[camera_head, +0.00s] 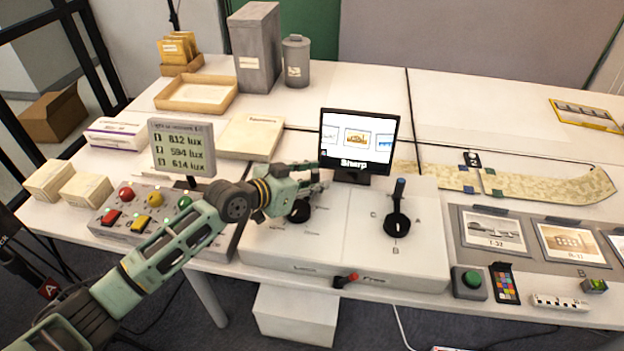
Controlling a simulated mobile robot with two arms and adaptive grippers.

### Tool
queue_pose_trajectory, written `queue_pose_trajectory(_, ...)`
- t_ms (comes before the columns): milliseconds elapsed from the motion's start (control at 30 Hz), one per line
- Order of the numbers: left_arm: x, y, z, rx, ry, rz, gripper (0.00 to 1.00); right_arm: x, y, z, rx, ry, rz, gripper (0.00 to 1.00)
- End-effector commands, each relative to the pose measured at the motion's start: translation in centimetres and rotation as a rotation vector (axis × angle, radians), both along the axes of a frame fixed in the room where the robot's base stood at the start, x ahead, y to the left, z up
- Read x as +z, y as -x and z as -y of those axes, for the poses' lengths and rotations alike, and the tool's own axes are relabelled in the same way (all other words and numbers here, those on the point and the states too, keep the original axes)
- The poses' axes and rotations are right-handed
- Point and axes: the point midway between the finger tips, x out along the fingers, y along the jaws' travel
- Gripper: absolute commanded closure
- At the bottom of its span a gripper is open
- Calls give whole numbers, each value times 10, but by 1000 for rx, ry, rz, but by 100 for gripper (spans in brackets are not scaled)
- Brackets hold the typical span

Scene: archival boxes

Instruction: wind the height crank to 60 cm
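A white console (340,260) stands at the front of the table. A black round knob or crank (299,213) is on its left half, partly hidden by my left gripper; its small scale marks are unreadable. Another black rotary control (396,225) with a blue-tipped handle is on the right half, among letters A, B and C. A red-tipped lever (347,279) sits on the front edge between "Lock" and "Free". My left gripper (314,184) is over the left knob; its fingers are small and overlap, so contact and opening are unclear. My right gripper is out of view.
A small monitor (358,140) reading "Sharp" stands behind the console. A button panel (139,214) and a lux display (182,148) are at left. Photos (493,233), a green button (470,280) and a map strip (545,187) lie right. The back right table is mostly clear.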

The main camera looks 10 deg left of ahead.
Motion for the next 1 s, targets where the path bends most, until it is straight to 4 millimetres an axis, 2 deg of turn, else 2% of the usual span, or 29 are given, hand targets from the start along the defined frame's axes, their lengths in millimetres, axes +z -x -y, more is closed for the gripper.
queue_pose_trajectory(300, 1, -1, -2, 3, -3, 5, 64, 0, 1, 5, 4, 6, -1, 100)
queue_pose_trajectory(433, 5, 5, -9, 4, -5, 5, 64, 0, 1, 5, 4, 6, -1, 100)
queue_pose_trajectory(800, 32, 57, -55, 2, -6, 4, 64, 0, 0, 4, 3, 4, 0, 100)
queue_pose_trajectory(1000, 43, 76, -71, 2, -5, 3, 64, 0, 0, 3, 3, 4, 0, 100)
